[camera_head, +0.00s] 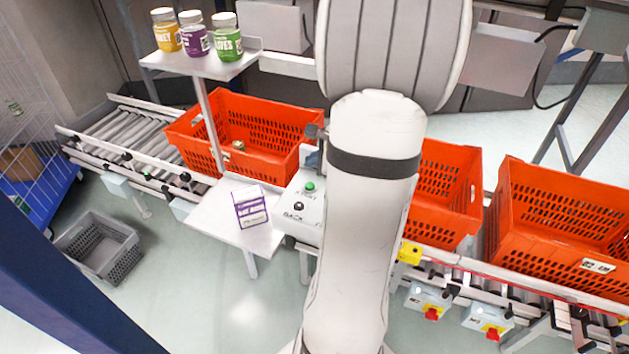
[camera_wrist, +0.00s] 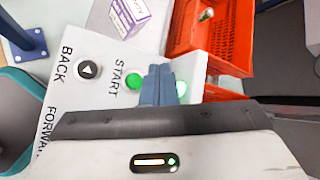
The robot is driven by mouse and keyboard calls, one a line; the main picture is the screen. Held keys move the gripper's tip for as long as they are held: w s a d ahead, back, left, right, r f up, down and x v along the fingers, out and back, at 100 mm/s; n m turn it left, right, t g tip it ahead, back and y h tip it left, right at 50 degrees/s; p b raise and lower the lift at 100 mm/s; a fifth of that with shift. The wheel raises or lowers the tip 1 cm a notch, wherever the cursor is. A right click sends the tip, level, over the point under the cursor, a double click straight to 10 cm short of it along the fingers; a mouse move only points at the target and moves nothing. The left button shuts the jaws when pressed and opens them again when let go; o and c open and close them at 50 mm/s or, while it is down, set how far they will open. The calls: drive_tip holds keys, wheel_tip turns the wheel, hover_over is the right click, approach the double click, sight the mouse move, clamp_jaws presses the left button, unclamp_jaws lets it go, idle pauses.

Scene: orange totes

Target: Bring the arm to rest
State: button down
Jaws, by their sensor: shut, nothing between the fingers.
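My arm stands tall in the middle of the head view and hides much of what is behind it. My gripper (camera_wrist: 158,72) shows in the wrist view with its two blue-grey fingers together and nothing between them. The fingers are over a white control panel (camera_wrist: 108,105), near a green START button (camera_wrist: 133,81). I cannot tell whether they touch the panel. A second lit green spot (camera_wrist: 181,88) shows just right of the fingers. The panel also shows in the head view (camera_head: 299,218), left of my arm.
Orange totes (camera_head: 188,140) (camera_head: 440,229) (camera_head: 545,255) sit along a roller conveyor (camera_head: 125,135). A purple-and-white box (camera_head: 250,207) stands on a low white shelf (camera_head: 222,210). Several jars (camera_head: 196,34) stand on an upper shelf (camera_head: 215,66). A grey crate (camera_head: 100,247) is on the floor.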

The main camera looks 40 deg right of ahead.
idle(0.5)
drive_tip(key=shift+w+a+r, duration=0.1)
drive_tip(key=shift+w+a, duration=0.05)
drive_tip(key=shift+a, duration=0.2)
drive_tip(key=s+a+r+n+g+y, duration=0.1)
drive_tip(key=a+r+n+g, duration=0.1)
drive_tip(key=a+n, duration=0.45)
drive_tip(key=s+a+r+n+g+y, duration=0.1)
drive_tip(key=a+r+n, duration=0.25)
drive_tip(key=a, duration=0.65)
drive_tip(key=s+a+r+n+g+h, duration=0.2)
drive_tip(key=s+a+r+n+h, duration=0.1)
drive_tip(key=s+a+n, duration=0.5)
drive_tip(key=shift+s+a+n+g+h, duration=0.3)
drive_tip(key=shift+s+n, duration=1.35)
drive_tip(key=shift+n, duration=1.85)
